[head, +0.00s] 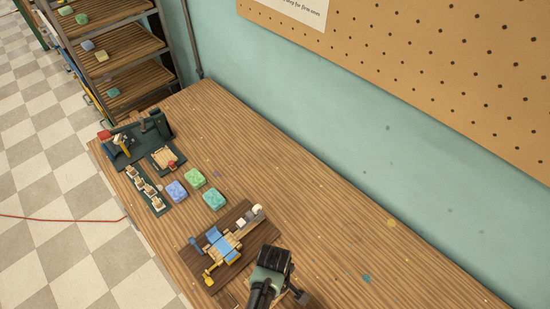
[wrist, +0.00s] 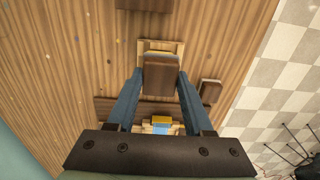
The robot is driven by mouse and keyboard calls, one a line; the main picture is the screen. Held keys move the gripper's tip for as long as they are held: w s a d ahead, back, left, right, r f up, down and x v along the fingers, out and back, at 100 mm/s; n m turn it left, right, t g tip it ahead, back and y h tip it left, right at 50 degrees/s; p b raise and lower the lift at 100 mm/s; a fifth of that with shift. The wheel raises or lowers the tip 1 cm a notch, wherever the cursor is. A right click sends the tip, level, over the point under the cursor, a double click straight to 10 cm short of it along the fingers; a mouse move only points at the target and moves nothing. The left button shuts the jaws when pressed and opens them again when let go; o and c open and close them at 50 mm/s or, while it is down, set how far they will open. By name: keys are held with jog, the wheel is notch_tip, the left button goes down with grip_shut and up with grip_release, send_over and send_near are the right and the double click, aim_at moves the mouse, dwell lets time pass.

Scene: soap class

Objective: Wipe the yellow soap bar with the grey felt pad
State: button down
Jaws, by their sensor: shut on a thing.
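In the wrist view, my gripper (wrist: 160,78) has its two blue fingers closed on the sides of a dark brown block (wrist: 160,76), apparently the back of the felt pad. No grey felt face clearly shows. Just beyond the block is a pale wooden tray (wrist: 176,46). In the head view, my black wrist covers this spot at the bottom centre.
A dark board (head: 235,222) holds blue, yellow and pale wooden pieces. Purple (head: 177,191), green (head: 195,178) and teal (head: 214,199) soap bars lie farther left. A small brown block (wrist: 210,91) lies right of my fingers. The table's right side is mostly clear, along the wall.

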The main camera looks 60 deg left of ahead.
jog(key=shift+r+p, duration=0.85)
jog(key=shift+r, duration=0.4)
jog(key=shift+f, duration=0.1)
